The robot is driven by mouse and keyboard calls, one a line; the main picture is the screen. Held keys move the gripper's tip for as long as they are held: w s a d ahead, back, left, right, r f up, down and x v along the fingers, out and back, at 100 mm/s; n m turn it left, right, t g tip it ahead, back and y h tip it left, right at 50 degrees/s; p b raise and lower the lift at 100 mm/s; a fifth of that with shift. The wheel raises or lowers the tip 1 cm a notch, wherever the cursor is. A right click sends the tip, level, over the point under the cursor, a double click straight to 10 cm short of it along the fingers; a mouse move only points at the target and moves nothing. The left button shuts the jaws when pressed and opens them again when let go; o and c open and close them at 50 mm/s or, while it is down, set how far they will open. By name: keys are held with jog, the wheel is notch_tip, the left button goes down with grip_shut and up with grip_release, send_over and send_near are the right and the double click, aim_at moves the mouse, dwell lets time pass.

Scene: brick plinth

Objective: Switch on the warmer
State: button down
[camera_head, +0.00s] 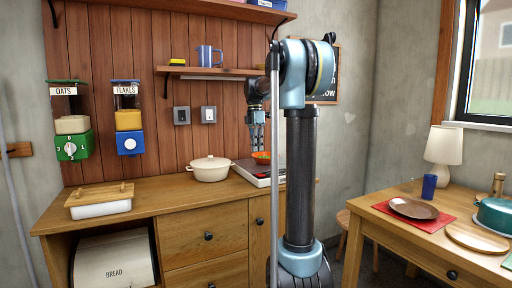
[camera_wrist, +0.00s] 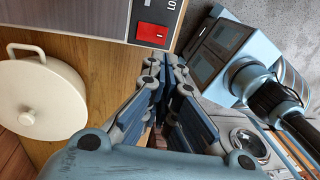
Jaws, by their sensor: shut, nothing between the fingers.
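The warmer (camera_head: 250,176) is a low pale box at the right end of the wooden counter, partly hidden behind my arm. In the wrist view its grey panel (camera_wrist: 95,14) carries a red switch (camera_wrist: 152,36) with a small white mark and the letters "LO" beside it. I cannot tell which way the switch is set. My gripper (camera_head: 257,149) points down above the warmer in the head view. In the wrist view the gripper (camera_wrist: 167,62) has its fingers together, empty, with the tips close to the red switch. I cannot tell whether they touch it.
A shelf (camera_head: 215,72) with a blue mug (camera_head: 208,55) hangs above. A table (camera_head: 395,219) stands at right.

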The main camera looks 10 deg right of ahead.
aim_at(259, 175)
jog(key=f, duration=0.3)
jog(key=s+f, duration=0.1)
jog(key=f, duration=0.6)
jog(key=shift+s+d, duration=0.15)
jog(key=shift+d, duration=0.1)
jog(key=shift+s+f+t, duration=0.25)
jog(key=shift+f+t, duration=0.1)
jog(key=shift+t, duration=0.05)
jog(key=shift+w, duration=0.15)
jog(key=shift+w+a+r, duration=0.2)
jog(key=shift+w+r, duration=0.05)
jog(key=shift+w, duration=0.45)
notch_tip(259, 175, up, 14)
jog(key=s, duration=0.1)
jog(key=shift+s+d, duration=0.3)
jog(key=shift+s, duration=0.1)
